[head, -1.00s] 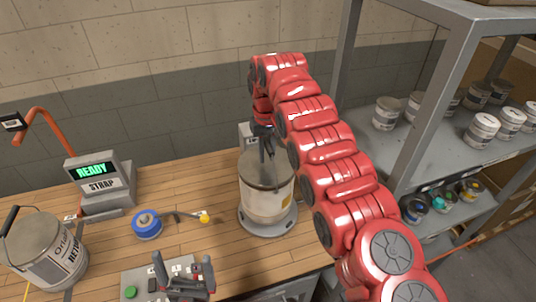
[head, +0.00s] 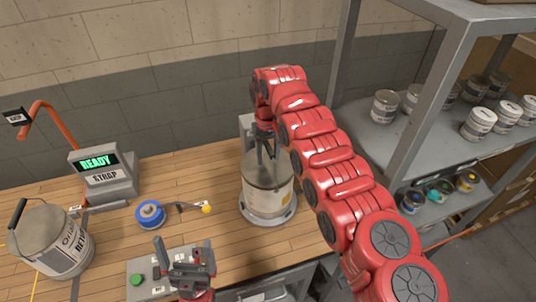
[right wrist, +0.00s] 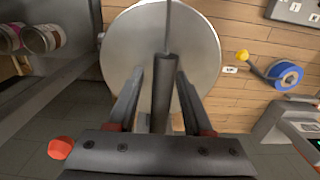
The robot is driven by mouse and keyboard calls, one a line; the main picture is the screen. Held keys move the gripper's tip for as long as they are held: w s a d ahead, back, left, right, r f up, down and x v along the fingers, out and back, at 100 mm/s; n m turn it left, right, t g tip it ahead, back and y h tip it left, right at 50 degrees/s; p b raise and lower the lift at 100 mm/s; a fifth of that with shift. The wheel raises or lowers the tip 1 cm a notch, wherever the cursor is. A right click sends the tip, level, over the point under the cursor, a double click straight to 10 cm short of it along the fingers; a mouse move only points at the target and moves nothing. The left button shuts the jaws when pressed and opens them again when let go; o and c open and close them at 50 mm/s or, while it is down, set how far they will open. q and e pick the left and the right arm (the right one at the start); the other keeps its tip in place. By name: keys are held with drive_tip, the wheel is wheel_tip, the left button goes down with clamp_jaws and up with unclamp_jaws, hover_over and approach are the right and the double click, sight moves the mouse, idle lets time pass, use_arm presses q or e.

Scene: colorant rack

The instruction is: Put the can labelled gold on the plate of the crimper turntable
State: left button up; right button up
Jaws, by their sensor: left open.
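A large pale can with a yellow patch on its label (head: 268,195) stands upright on a grey round plate (head: 255,217) on the bench; I cannot read its name. My right gripper (head: 265,150) is at the top of this can, pointing down. In the right wrist view its fingers (right wrist: 160,72) straddle the dark handle grip (right wrist: 164,95), with gaps beside it, above the round lid (right wrist: 120,50). The right fingers look open. My left gripper (head: 183,252) is open and empty above a grey button panel (head: 145,268) at the front.
A grey can with a black handle (head: 50,240) stands at the bench's left end. Near it are a strap machine reading READY (head: 100,165) and a blue reel (head: 150,214). A metal shelf (head: 350,140) with several small cans stands at the right.

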sight(268, 144)
drive_tip(key=shift+r+p, duration=0.3)
wheel_tip(268, 144, up, 2)
drive_tip(key=b, duration=0.2)
drive_tip(key=shift+r+b, duration=0.25)
drive_tip(key=shift+b, duration=0.05)
wheel_tip(268, 144, up, 9)
drive_tip(key=p, duration=0.7)
drive_tip(key=shift+f, duration=0.1)
drive_tip(key=shift+r+p, duration=0.25)
drive_tip(key=shift+p, duration=0.15)
drive_tip(key=shift+f, duration=0.1)
